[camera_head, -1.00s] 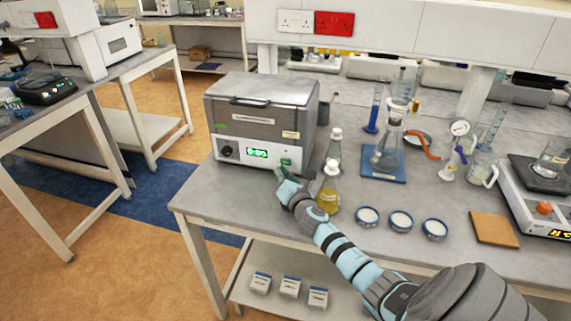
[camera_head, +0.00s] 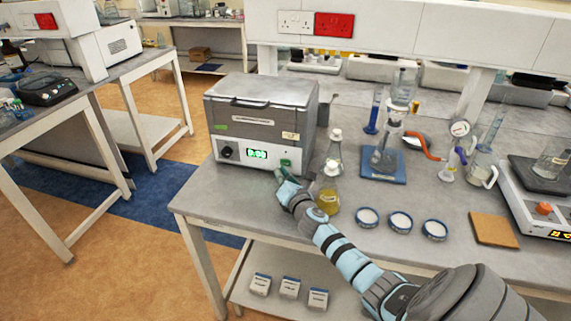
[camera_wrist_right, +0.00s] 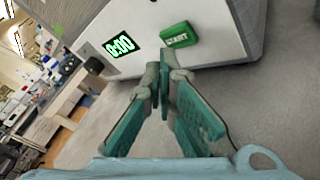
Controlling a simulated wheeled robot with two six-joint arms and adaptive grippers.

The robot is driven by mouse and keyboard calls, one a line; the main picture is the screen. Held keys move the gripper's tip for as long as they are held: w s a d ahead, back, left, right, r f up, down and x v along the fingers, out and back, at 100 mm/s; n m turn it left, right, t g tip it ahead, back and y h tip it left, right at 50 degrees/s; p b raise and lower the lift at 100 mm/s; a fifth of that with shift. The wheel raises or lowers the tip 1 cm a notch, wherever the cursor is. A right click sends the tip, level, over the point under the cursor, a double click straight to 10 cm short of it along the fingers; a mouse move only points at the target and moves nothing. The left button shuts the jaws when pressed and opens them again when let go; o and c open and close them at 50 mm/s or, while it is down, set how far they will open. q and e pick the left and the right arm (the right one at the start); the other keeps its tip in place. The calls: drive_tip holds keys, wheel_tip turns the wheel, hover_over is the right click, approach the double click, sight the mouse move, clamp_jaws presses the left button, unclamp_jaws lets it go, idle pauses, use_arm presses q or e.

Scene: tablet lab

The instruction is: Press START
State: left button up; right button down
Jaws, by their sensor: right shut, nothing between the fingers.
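The grey box-shaped machine (camera_head: 258,113) stands at the left end of the bench. Its white front panel has a dark knob (camera_head: 226,152), a green display (camera_head: 257,154) and a green START button (camera_head: 285,162). In the right wrist view the START button (camera_wrist_right: 178,35) shows close ahead of the fingertips, and the display (camera_wrist_right: 120,45) reads 0:00. My right gripper (camera_head: 281,175) is shut and empty, just in front of and below the button. In the wrist view the right fingertips (camera_wrist_right: 163,72) are close to the panel's lower edge, apart from the button. My left gripper is not in view.
A yellow-filled flask (camera_head: 328,192) stands close to the right of my right wrist, with a clear flask (camera_head: 335,147) behind it. Several blue-rimmed dishes (camera_head: 367,217) lie along the front. Bench surface (camera_head: 222,190) left of the gripper is free.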

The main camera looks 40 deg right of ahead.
drive_tip(key=shift+d, duration=0.1)
drive_tip(key=shift+w+d, duration=0.25)
drive_tip(key=shift+d, duration=0.05)
drive_tip(key=shift+w+d, duration=0.2)
drive_tip(key=shift+d, duration=0.05)
idle(0.8)
idle(0.4)
drive_tip(key=shift+s+a, duration=0.45)
drive_tip(key=shift+a, duration=0.2)
drive_tip(key=shift+s+a+p, duration=0.3)
drive_tip(key=shift+a, duration=0.15)
drive_tip(key=shift+s+a+p, duration=0.25)
drive_tip(key=shift+s+a, duration=0.3)
drive_tip(key=shift+a, duration=0.25)
drive_tip(key=shift+s+a+p, duration=0.2)
drive_tip(key=shift+s+a, duration=0.35)
drive_tip(key=shift+a, duration=0.25)
